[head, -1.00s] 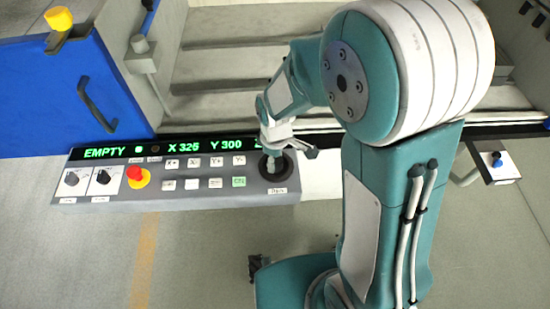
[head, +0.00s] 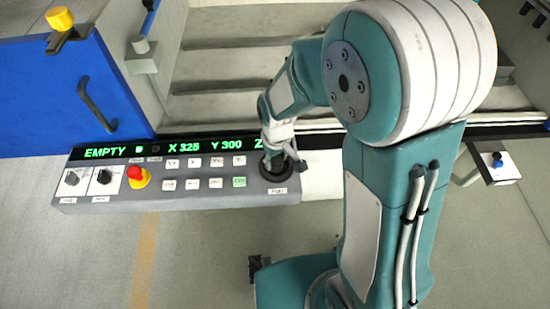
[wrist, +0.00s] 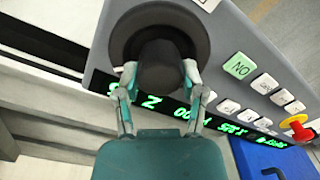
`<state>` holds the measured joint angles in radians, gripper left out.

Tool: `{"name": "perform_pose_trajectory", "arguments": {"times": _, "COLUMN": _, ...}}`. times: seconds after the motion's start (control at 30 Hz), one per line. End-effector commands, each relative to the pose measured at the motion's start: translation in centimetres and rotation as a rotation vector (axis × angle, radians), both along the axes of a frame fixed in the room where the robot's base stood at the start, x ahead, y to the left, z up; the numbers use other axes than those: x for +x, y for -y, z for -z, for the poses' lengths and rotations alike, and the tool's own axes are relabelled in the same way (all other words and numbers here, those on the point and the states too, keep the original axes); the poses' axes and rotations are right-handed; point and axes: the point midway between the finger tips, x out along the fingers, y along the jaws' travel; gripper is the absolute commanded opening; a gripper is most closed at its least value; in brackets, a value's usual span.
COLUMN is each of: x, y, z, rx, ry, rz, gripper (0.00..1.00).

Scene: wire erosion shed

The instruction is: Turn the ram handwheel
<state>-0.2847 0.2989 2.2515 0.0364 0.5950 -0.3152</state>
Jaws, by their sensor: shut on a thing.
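The ram handwheel is a dark round wheel with a raised dark hub at the right end of the grey control panel. It shows in the head view (head: 276,174), partly covered by my gripper (head: 277,160). In the wrist view the handwheel (wrist: 122,40) is at top centre, and my gripper (wrist: 160,72) has a finger on either side of its hub. The gripper is shut on this hub. The display (head: 150,150) on the panel reads EMPTY, X 325, Y 300 and then Z, with the rest hidden behind my arm.
The panel (head: 215,201) also carries a red emergency button (head: 136,173), two selector knobs and several push buttons, one green (head: 239,182). A blue door (head: 50,100) with a dark handle is at the left. A small box with a blue knob (head: 497,160) sits at the right.

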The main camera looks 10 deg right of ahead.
Motion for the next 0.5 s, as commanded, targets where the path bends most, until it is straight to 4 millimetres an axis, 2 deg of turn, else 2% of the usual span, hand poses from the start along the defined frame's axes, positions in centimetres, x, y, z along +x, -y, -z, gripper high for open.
{"name": "perform_pose_trajectory", "arguments": {"times": 0.2, "x": -0.22, "y": 0.09, "z": 0.19, "rx": -0.002, "ry": -0.007, "rz": 0.147, "gripper": 0.05}}
{"name": "perform_pose_trajectory", "arguments": {"times": 0.5, "x": -0.27, "y": 0.10, "z": 0.21, "rx": -0.002, "ry": -0.008, "rz": 0.260, "gripper": 0.05}}
